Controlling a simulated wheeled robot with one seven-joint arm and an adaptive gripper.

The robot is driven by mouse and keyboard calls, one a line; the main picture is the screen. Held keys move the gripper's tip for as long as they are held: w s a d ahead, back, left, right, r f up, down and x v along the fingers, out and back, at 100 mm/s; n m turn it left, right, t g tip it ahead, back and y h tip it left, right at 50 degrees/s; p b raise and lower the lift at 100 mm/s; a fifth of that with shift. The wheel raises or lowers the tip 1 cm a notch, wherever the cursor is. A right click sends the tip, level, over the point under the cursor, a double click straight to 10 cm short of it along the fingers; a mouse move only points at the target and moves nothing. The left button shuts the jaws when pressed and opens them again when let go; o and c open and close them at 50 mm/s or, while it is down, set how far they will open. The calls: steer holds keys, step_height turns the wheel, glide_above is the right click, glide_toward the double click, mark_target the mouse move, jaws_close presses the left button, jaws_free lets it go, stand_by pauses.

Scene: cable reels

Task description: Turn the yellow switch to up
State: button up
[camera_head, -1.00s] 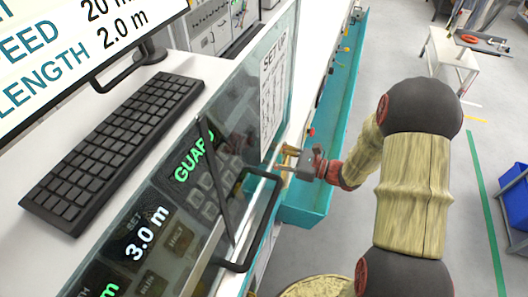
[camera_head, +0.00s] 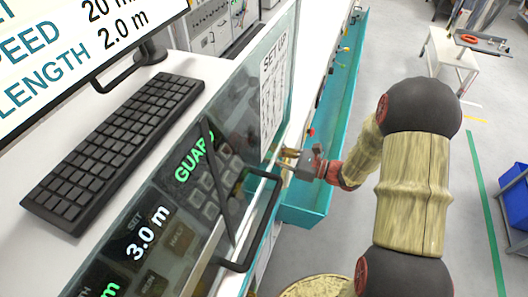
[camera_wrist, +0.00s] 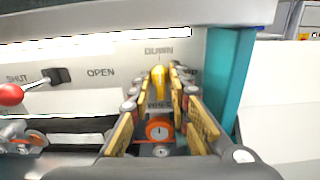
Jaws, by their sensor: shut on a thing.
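The yellow switch (camera_wrist: 158,82) shows in the wrist view as a rounded yellow handle on the grey panel, below the printed word DOWN. My gripper (camera_wrist: 160,86) is shut on it, with a tan-padded finger on each side. The handle points roughly toward the word DOWN; another label to its right is mostly covered by a finger. In the head view my gripper (camera_head: 289,159) is at the side of the console, and the switch cannot be made out clearly there.
A lever with a red ball (camera_wrist: 10,94) stands left of the switch, by the words SHUT and OPEN. A teal upright (camera_wrist: 231,75) is close on the right. In the head view a black handle (camera_head: 262,228) and a teal trough (camera_head: 303,204) lie near my gripper.

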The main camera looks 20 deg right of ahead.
steer(key=shift+r+m+p, duration=0.1)
steer(key=shift+m+p, duration=1.9)
steer(key=shift+p, duration=0.65)
steer(key=shift+m+p, duration=2.2)
steer(key=shift+p, duration=0.45)
steer(key=shift+m+p, duration=2.25)
steer(key=shift+m, duration=0.05)
steer(key=shift+m+p, duration=1.65)
steer(key=shift+m, duration=0.45)
steer(key=o, duration=1.1)
steer(key=shift+d, duration=0.1)
